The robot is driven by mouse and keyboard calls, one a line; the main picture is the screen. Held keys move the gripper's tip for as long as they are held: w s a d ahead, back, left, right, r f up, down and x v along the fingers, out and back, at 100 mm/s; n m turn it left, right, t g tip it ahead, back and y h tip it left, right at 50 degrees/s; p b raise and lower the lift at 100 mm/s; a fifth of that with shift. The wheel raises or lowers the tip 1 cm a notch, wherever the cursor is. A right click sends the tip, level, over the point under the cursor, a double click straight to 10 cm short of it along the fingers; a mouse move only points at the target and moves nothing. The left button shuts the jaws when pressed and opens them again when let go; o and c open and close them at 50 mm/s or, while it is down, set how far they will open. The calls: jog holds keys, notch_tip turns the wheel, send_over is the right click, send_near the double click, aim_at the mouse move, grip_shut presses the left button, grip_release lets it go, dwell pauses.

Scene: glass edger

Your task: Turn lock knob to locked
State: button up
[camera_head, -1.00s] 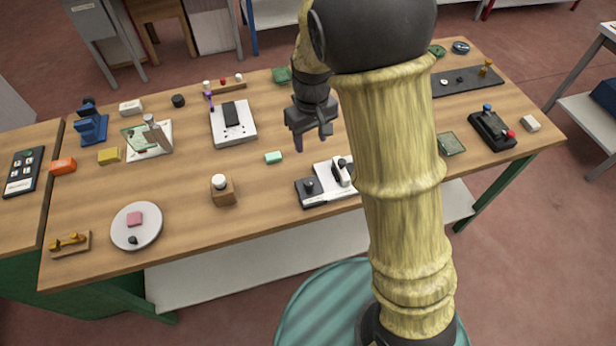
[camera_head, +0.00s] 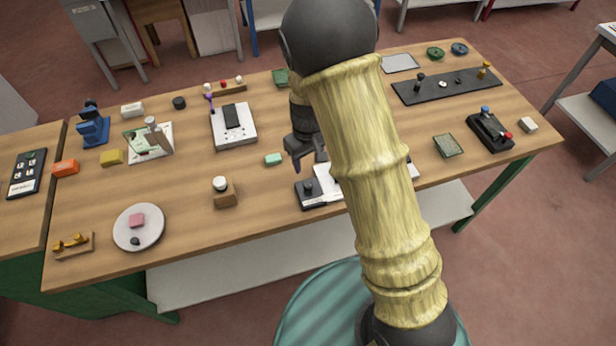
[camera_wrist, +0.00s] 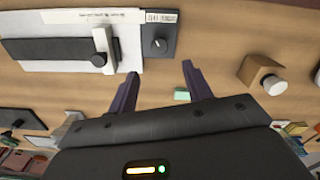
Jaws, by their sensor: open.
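The lock device is a white plate (camera_wrist: 75,52) with a black bar and a pale lever (camera_wrist: 104,45); a dark grey panel (camera_wrist: 162,22) with a small black knob (camera_wrist: 158,43) sits at its end. In the head view the knob (camera_head: 308,185) is visible at the left end of the device, and my arm hides part of the plate. I cannot read which position the knob is in. My gripper (camera_head: 304,158) is open and empty above the table, just behind the knob in the head view. In the wrist view its two fingers (camera_wrist: 160,70) are apart, with the knob beyond their tips.
A small green block (camera_head: 273,159) lies left of my gripper. A wooden block with a white button (camera_head: 223,193) stands further left. A white box with a black top (camera_head: 233,126) is behind. Bare tabletop lies between them.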

aim_at(308, 183)
notch_tip(308, 183, down, 10)
jog(key=shift+r+p, duration=0.2)
jog(key=shift+p, duration=0.7)
jog(key=shift+c, duration=0.2)
jog(key=c, duration=0.9)
